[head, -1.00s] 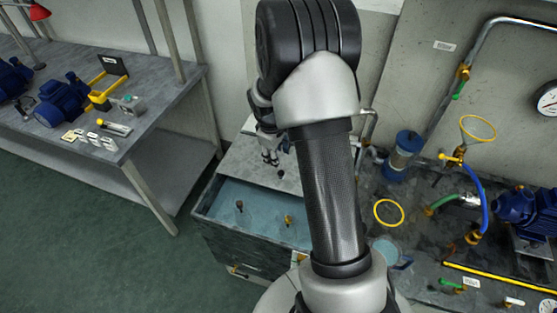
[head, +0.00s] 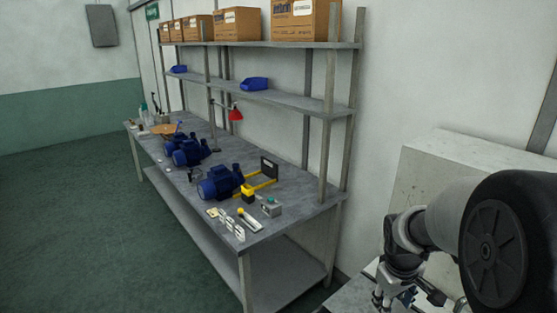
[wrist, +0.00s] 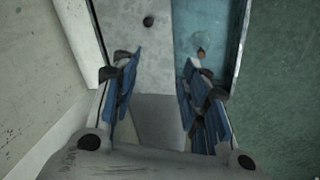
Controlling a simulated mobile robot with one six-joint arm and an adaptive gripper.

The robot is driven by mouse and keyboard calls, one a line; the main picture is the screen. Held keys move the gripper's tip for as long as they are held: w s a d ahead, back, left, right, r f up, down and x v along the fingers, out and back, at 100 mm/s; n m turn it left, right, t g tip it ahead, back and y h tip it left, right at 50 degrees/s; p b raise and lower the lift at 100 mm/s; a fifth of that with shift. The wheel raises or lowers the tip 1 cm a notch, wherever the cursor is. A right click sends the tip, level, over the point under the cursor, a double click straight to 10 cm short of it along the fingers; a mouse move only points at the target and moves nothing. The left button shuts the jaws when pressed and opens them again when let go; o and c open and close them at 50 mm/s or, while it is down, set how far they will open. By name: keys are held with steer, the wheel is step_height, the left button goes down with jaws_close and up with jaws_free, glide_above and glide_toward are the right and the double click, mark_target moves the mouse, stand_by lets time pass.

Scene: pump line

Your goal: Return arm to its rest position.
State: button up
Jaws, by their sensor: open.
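My gripper shows in the wrist view (wrist: 157,95) with its two blue-padded fingers spread apart and nothing between them. In the head view my gripper (head: 392,300) is at the bottom edge, partly cut off, beside the dark round joint of my arm. In the wrist view it hangs above a grey surface with a dark round knob (wrist: 148,20). A blue-lined open drawer or tray (wrist: 205,35) lies beyond the right finger, with a small brownish item (wrist: 200,53) in it.
A grey workbench (head: 290,235) with blue pumps (head: 220,182), a yellow-and-black fixture (head: 262,180) and small parts stands to the left. A pale cabinet or panel (head: 470,155) stands close behind my arm. Green floor is clear at left.

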steer(key=s+a+r+m+t, duration=0.1)
steer(key=s+a+r+m, duration=0.1)
steer(key=s+a+r, duration=0.75)
steer(key=s+a+r+m+y, duration=0.1)
steer(key=s+a, duration=0.1)
steer(key=s, duration=0.4)
steer(key=s+a+r+t+y, duration=0.1)
steer(key=s+a+r, duration=0.1)
steer(key=s, duration=0.4)
steer(key=shift+s+r+m+t, duration=0.2)
steer(key=shift+s+m+t, duration=0.1)
steer(key=shift+s+m, duration=0.1)
steer(key=shift+w, duration=0.1)
